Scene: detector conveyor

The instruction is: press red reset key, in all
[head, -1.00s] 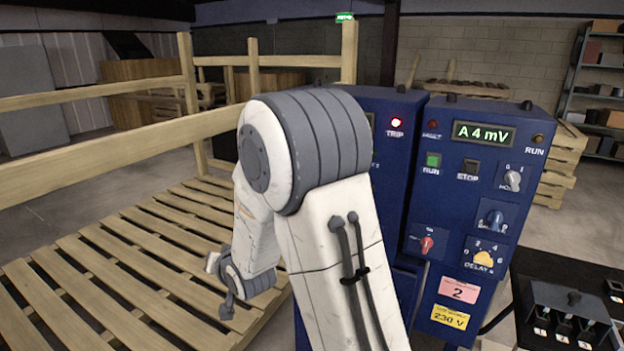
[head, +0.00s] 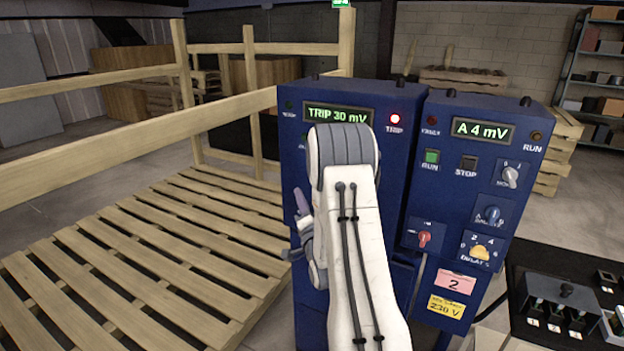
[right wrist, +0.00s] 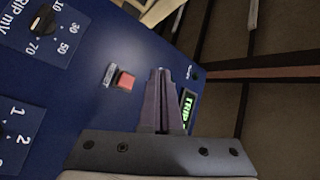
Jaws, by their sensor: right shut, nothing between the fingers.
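The red reset key (right wrist: 127,81) shows in the right wrist view as a small square key on a blue panel, beside a small pale label. In the head view my arm hides that part of the panel. My right gripper (right wrist: 160,72) is shut and empty. Its purple fingers appear just right of the key in the wrist view, and I see no contact. In the head view the right gripper (head: 299,192) is at the left edge of the left blue cabinet (head: 292,165). That cabinet's display (head: 338,115) reads TRIP 30 mV, and its red trip lamp (head: 395,119) is lit.
The right blue cabinet (head: 455,190) carries a green RUN key (head: 432,157), a STOP key (head: 467,165), knobs and an A 4 mV display. A black switch box (head: 560,305) is at lower right. A wooden pallet (head: 150,250) and rails are at left.

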